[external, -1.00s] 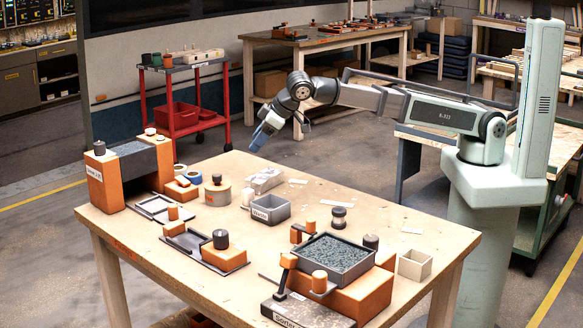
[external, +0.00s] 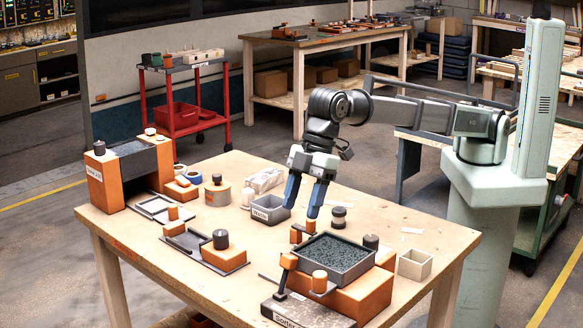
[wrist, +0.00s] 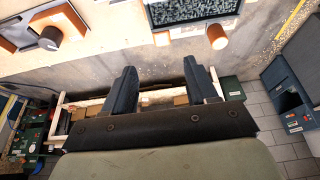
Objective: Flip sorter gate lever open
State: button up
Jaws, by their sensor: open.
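The sorter (external: 312,312) stands at the table's front right, a grey base with a label partly reading "Sorter". A dark lever with an orange knob (external: 289,261) rises tilted from it. Beside it is an orange cylinder knob (external: 319,281). A grey tray of granules (external: 352,277) sits on the orange block behind. I cannot tell for sure which handle is the gate lever. My gripper (external: 304,202) is open and empty, pointing down above the table behind the sorter. The wrist view shows its two spread fingers (wrist: 162,90), with an orange knob (wrist: 217,36) beyond them.
Small orange blocks (external: 310,226) stand behind the granule tray, near my fingers. A dark spool (external: 339,218), a grey bin (external: 270,210) and a beige box (external: 415,264) stand around. Another orange fixture (external: 224,259) is to the left.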

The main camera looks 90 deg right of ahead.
aim_at(289, 255)
jog(key=x, duration=1.4)
jog(key=shift+s+a, duration=0.1)
jog(key=shift+s, duration=0.1)
jog(key=shift+r, duration=0.1)
grip_shut()
